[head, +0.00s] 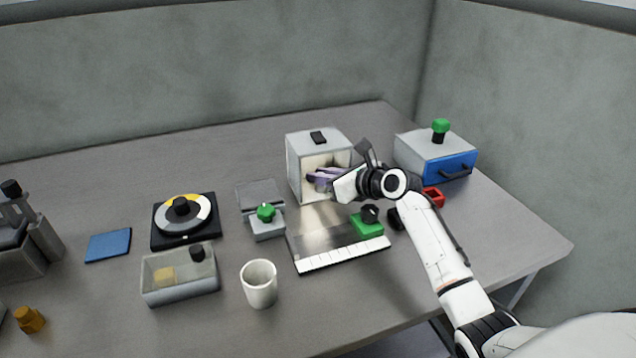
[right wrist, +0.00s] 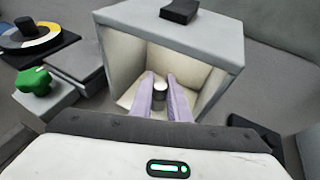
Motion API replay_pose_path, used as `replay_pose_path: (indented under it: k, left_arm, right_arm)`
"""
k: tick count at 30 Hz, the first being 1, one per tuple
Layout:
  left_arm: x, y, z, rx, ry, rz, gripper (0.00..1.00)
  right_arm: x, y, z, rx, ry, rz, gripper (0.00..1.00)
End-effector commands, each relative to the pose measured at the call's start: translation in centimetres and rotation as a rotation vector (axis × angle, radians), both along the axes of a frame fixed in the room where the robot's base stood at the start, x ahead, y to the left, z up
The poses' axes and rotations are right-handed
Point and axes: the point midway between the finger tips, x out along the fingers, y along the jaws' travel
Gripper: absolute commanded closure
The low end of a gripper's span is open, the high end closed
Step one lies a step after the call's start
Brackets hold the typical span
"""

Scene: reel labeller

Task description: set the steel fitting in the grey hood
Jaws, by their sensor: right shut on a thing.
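The grey hood (head: 297,165) is a box with an open front and a pale interior, standing near the middle of the table. It fills the upper middle of the right wrist view (right wrist: 184,35). My right gripper (head: 318,178) reaches into its opening from the right. In the right wrist view its two purple fingers (right wrist: 162,92) are shut on the steel fitting (right wrist: 160,89), a small shiny cylinder, inside the hood's opening. I cannot tell whether the fitting touches the hood's floor. My left gripper is not in view.
A grey box with a blue drawer (head: 452,167) stands right of the hood. A green-knobbed device (head: 266,222), a dial (head: 183,217), a clear bin (head: 180,281) and a white cup (head: 259,284) are to the left. A green block (head: 366,226) sits on a plate in front.

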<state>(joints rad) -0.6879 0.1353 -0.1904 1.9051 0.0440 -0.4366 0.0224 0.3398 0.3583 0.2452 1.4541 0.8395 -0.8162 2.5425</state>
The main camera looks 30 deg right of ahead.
Motion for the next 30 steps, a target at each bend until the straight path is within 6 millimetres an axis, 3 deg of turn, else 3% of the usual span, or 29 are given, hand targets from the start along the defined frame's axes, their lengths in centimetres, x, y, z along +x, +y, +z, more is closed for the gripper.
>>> replay_pose_path:
  k: [9, 10, 13, 23, 30]
  left_arm:
    - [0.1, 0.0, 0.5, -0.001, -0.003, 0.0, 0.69]
    - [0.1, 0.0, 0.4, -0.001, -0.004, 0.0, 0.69]
    - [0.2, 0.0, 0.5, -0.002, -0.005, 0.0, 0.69]
    - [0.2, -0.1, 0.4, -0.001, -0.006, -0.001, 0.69]
    - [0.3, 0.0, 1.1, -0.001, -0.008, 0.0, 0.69]
  right_arm:
    - [0.0, 0.0, -0.1, 0.0, -0.001, 0.0, 1.0]
    - [0.0, 0.0, -0.1, -0.001, 0.0, -0.001, 0.8]
    - [0.0, 0.0, -0.1, -0.001, 0.0, 0.0, 0.66]
    - [0.0, 0.0, 0.2, -0.003, -0.001, 0.001, 0.66]
    - [-3.2, -0.5, 1.6, -0.003, -0.001, 0.0, 0.66]
